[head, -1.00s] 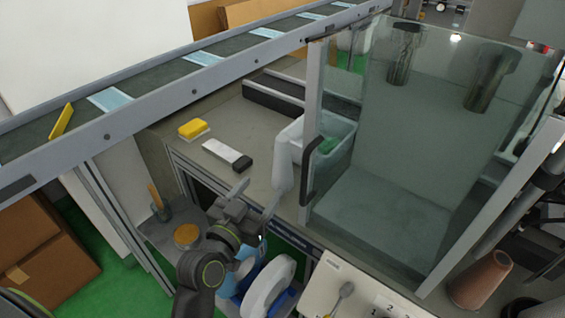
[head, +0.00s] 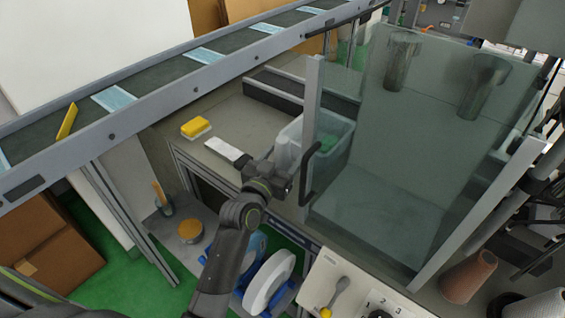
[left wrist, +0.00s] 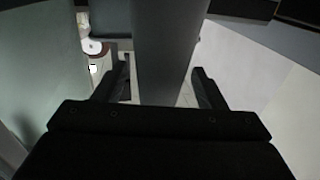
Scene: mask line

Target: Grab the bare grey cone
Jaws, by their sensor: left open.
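The bare grey cone (head: 284,148) stands on the bench just left of the glass enclosure's door edge, its lower part hidden behind my gripper. My left gripper (head: 284,172) is in front of it in the head view. In the left wrist view my left gripper (left wrist: 165,88) is open, with one dark finger on each side of a grey tapered shape (left wrist: 170,45) that looks like the cone. I cannot tell whether either finger touches it. My right gripper is not in view.
The glass enclosure (head: 385,215) with a black door handle (head: 309,172) stands close on the right. A clear bin (head: 335,140) is behind the cone. A yellow block (head: 195,127) and a white block (head: 224,149) lie left. A brownish cone (head: 468,277) stands lower right.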

